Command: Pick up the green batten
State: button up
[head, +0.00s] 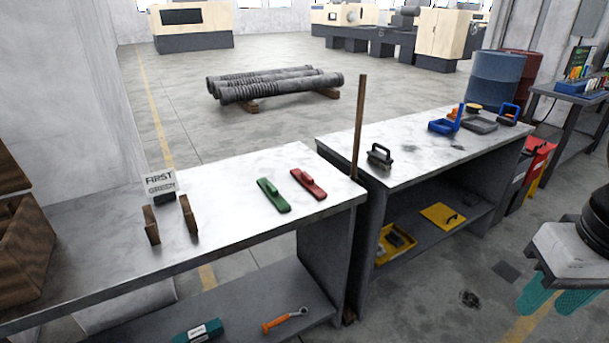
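The green batten (273,195) lies flat on the left workbench (235,212), with a raised block on its top. A similar red batten (308,184) lies just right of it, roughly parallel and apart from it. A small sign (160,184) reading "FIRST GREEN" stands on the same bench to the left. My gripper (549,300) shows at the right edge, with teal fingers pointing down.
Two upright brown supports (189,215) stand left of the battens. A tall brown post (359,125) rises between the benches. The right bench (420,155) holds a dark-handled tool (380,157) and blue items (445,122). Wooden crates (25,240) sit far left.

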aim_at(269, 189)
jog(key=u, duration=0.2)
jog(key=i, duration=1.4)
jog(key=u, duration=0.45)
